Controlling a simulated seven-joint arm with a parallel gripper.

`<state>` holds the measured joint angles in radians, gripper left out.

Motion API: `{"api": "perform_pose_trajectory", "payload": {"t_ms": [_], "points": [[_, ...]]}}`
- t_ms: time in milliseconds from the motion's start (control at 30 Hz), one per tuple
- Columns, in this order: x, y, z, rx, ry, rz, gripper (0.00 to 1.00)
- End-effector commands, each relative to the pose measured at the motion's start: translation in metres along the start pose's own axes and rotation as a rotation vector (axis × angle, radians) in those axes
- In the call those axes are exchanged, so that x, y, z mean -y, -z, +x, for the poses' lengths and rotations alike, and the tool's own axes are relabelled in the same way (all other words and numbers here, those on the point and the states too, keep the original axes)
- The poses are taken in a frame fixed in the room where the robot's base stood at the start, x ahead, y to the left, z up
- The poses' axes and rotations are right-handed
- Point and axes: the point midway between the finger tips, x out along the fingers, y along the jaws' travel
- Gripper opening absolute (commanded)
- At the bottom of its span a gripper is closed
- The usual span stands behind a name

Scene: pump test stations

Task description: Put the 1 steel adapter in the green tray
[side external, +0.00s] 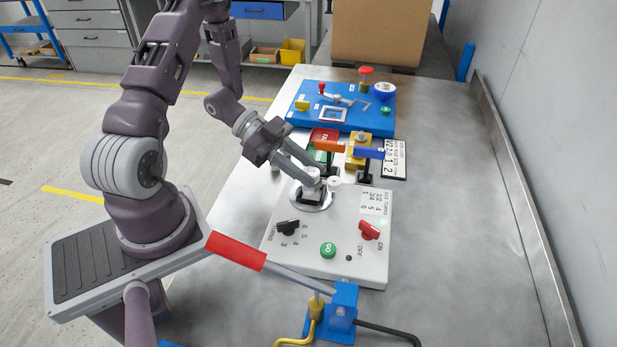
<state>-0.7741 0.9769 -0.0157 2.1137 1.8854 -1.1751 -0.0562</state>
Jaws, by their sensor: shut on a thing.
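My gripper (318,182) reaches down over the round metal plate (311,197) on the white test station (330,245). It is shut on a small light-grey piece, which looks like the steel adapter (312,174); the fingers hide much of it. I cannot tell whether the piece still touches the station. A green patch (320,155), possibly the green tray, shows just behind the fingers, beside a red tray or card (323,136).
A blue station (341,108) lies farther back. A red-handled lever (236,251) and blue vise-like base (343,308) are in front. The table's right side is clear.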

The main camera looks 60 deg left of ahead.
Motion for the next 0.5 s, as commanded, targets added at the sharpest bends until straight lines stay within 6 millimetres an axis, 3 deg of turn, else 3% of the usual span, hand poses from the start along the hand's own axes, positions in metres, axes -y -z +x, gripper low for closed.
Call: {"api": "perform_pose_trajectory", "payload": {"t_ms": [200, 500], "points": [[0.000, 0.045, -0.018, -0.002, 0.002, 0.006, 0.00], [0.000, 0.092, -0.038, -0.004, 0.000, 0.006, 0.00]]}}
